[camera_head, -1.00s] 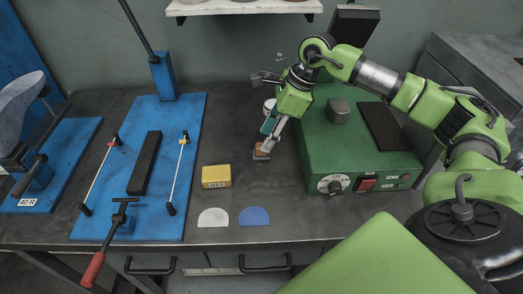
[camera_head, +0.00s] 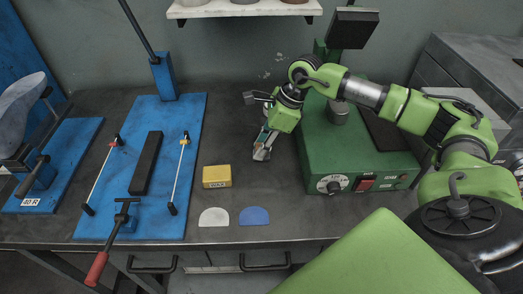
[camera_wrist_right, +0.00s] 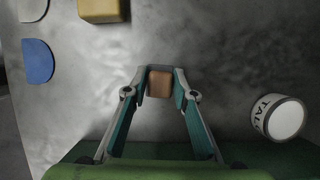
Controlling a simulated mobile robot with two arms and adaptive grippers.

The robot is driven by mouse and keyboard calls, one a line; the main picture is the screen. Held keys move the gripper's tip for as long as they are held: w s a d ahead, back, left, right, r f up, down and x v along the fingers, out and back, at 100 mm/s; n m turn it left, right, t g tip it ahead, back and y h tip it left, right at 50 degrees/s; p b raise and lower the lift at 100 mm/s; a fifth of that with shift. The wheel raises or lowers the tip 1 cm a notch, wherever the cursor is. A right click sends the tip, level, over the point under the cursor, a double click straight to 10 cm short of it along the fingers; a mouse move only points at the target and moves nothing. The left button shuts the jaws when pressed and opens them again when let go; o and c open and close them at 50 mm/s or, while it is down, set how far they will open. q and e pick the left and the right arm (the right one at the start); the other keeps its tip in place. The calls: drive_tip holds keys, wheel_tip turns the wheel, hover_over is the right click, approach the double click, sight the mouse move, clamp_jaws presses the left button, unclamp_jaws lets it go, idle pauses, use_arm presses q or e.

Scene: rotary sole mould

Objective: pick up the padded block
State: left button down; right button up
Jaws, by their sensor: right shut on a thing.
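The padded block is a small brown piece. In the right wrist view the block (camera_wrist_right: 160,83) sits between the two fingertips of my right gripper (camera_wrist_right: 160,75), which touch it from both sides. In the head view my right gripper (camera_head: 263,152) points down at the bench, left of the green machine, and its fingers mostly hide the block. I cannot tell whether the block is clear of the bench top. My left gripper is not in view.
A green machine (camera_head: 318,150) stands close on the right. A yellow wax block (camera_head: 216,177), a white half-round piece (camera_head: 214,217) and a blue one (camera_head: 254,216) lie to the left. A white tin (camera_wrist_right: 279,119) is near the gripper. A blue board (camera_head: 110,215) lies further left.

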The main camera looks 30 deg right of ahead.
sight(257, 145)
drive_tip(key=shift+r, duration=0.1)
clamp_jaws()
drive_tip(key=shift+r, duration=0.3)
wheel_tip(257, 145, up, 2)
drive_tip(key=shift+r+p, duration=0.1)
drive_tip(key=shift+p, duration=0.8)
drive_tip(key=s+a+r+p, duration=0.5)
drive_tip(key=s+a+r, duration=0.2)
drive_tip(key=a+r, duration=0.3)
drive_tip(key=shift+s+a, duration=0.25)
drive_tip(key=shift+a, duration=0.65)
drive_tip(key=shift+o, duration=1.8)
unclamp_jaws()
drive_tip(key=c, duration=0.4)
